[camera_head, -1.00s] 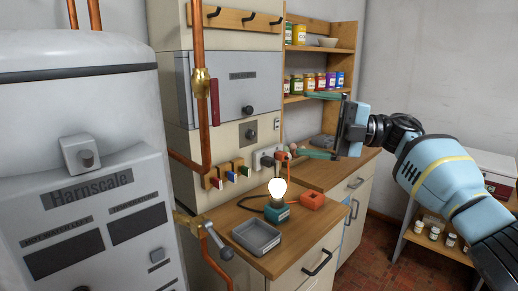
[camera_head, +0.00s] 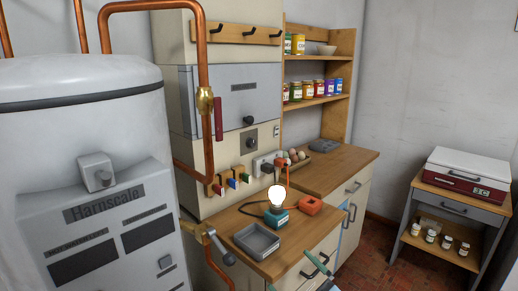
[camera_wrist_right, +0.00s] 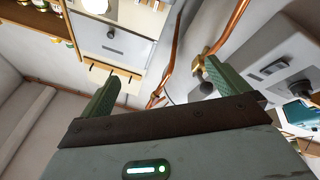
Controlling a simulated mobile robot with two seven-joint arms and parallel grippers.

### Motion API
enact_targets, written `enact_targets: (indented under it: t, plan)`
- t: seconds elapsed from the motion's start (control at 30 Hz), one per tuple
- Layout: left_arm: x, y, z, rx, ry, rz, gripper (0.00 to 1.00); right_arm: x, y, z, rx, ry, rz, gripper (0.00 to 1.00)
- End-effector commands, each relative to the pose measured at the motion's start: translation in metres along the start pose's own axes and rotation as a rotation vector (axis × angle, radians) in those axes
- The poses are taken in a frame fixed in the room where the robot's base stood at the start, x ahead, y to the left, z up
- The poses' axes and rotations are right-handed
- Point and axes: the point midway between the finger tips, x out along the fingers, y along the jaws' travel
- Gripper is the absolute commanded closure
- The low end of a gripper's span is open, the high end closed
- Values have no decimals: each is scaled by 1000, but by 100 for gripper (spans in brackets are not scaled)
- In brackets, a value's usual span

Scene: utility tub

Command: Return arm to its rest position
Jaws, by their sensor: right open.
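My right gripper (camera_head: 287,269) shows at the bottom edge of the head view, in front of the wooden counter. Its green fingers are apart with nothing between them; the rest of the arm is cut off by the frame. In the right wrist view both green fingers of the gripper (camera_wrist_right: 155,72) stand wide apart and empty, with copper pipe and cabinet fronts beyond them. My left gripper is not in view.
The counter (camera_head: 228,222) holds a grey tray (camera_head: 257,241), a lit bulb on a teal base (camera_head: 276,217) and an orange block (camera_head: 309,205). A grey tank (camera_head: 85,135) and copper pipe (camera_head: 204,60) stand left. A small side table (camera_head: 452,205) stands right, with floor between.

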Motion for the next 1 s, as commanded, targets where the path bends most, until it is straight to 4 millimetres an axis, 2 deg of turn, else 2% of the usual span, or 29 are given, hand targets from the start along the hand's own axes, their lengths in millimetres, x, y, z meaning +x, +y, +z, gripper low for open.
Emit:
enact_targets:
  t: [0.03, 0.2, 0.47, 0.67, 0.8, 0.9, 1.0]
  plan:
    - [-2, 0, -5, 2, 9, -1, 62, -18, -12, 5, 40, -52, 26, 0]
    - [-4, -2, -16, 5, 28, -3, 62, -80, -47, 24, 159, -238, 101, 0]
    - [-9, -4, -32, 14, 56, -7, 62, -188, -100, 33, 331, -545, 187, 0]
    - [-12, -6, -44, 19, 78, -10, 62, -278, -140, 20, 454, -791, 225, 0]
    - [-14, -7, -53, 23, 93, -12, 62, -340, -166, 0, 534, -962, 238, 0]
    - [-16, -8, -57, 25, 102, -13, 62, -380, -181, -17, 584, -1072, 239, 0]
    - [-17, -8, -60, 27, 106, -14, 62, -409, -192, -32, 621, -1155, 236, 0]
